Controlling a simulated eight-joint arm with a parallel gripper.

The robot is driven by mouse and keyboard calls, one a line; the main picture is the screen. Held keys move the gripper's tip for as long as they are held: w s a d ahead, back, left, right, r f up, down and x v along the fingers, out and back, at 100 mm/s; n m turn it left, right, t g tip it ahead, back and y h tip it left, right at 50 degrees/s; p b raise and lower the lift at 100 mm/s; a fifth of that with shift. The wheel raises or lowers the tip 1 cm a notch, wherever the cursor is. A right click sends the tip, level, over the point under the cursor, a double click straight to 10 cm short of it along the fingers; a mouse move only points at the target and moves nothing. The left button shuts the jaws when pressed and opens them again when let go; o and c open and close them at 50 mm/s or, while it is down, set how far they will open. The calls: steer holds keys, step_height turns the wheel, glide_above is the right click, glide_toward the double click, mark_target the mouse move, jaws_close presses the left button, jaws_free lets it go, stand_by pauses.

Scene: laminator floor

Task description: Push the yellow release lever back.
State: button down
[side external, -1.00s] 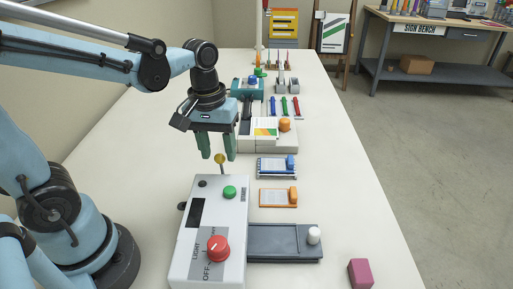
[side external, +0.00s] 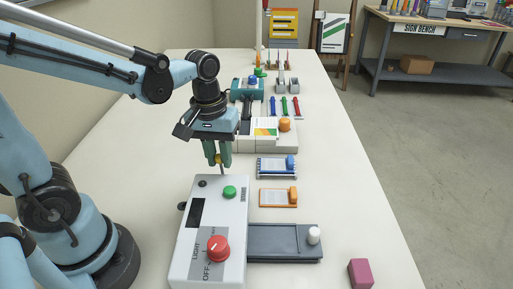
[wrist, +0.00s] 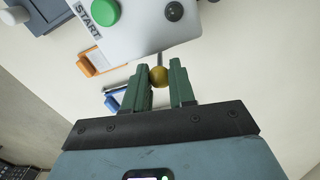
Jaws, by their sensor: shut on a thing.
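The yellow release lever (wrist: 158,76) has a round knob on a thin metal stem that rises from the far end of the white laminator (side external: 232,262). My gripper (side external: 218,162) points down over that end, and its two green fingers are shut on the lever's knob. In the wrist view the knob shows between the fingertips of my gripper (wrist: 160,88), with the stem running up toward the laminator's edge. The fingers partly hide the knob in the side view.
The laminator's top carries a green button (side external: 229,192), a red dial (side external: 217,248) and a dark display (side external: 196,212). A grey tray (side external: 272,242) adjoins it. Orange (side external: 272,198) and blue (side external: 270,168) clipped cards lie to the right. A magenta block (side external: 360,273) sits near the front edge.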

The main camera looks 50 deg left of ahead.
steer(key=shift+s+a+f+t+h, duration=0.1)
steer(key=shift+s+a+t+h, duration=0.25)
steer(key=shift+t+h, duration=0.15)
steer(key=c, duration=1)
jaws_free()
steer(key=shift+o, duration=0.2)
step_height(320, 180, up, 12)
steer(key=s+a, duration=0.1)
steer(key=shift+s+a, duration=0.25)
steer(key=shift+a, duration=0.15)
